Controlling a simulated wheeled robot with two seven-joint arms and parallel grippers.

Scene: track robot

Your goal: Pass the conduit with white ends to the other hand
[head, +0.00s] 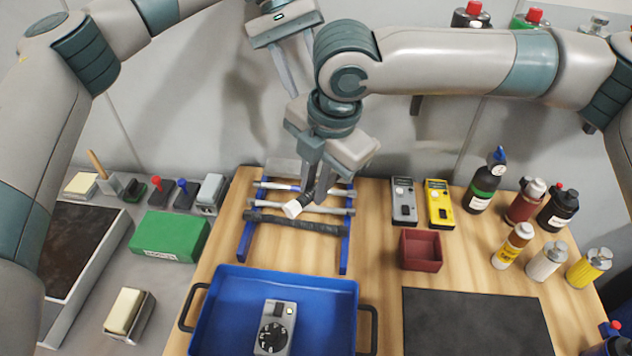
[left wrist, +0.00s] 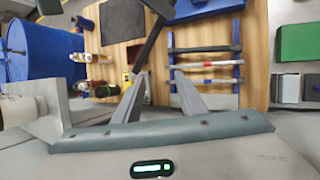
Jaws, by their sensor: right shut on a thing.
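The conduit with white ends shows in the head view as a short dark piece with one white end (head: 292,208), tilted down to the left. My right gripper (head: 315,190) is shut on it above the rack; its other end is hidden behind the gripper. My left gripper (head: 298,75) is higher and farther back, its fingers apart and nothing visible between them. In the left wrist view its two fingers (left wrist: 160,95) are also spread. A dark bar crosses beyond them there; I cannot tell what it is.
A blue rack (head: 243,246) below holds several rods. A blue tray (head: 232,277) with a grey dial device (head: 275,328) stands in front. A red bin (head: 420,250), two meters and several bottles stand to the right. A dark mat (head: 475,320) lies at front right.

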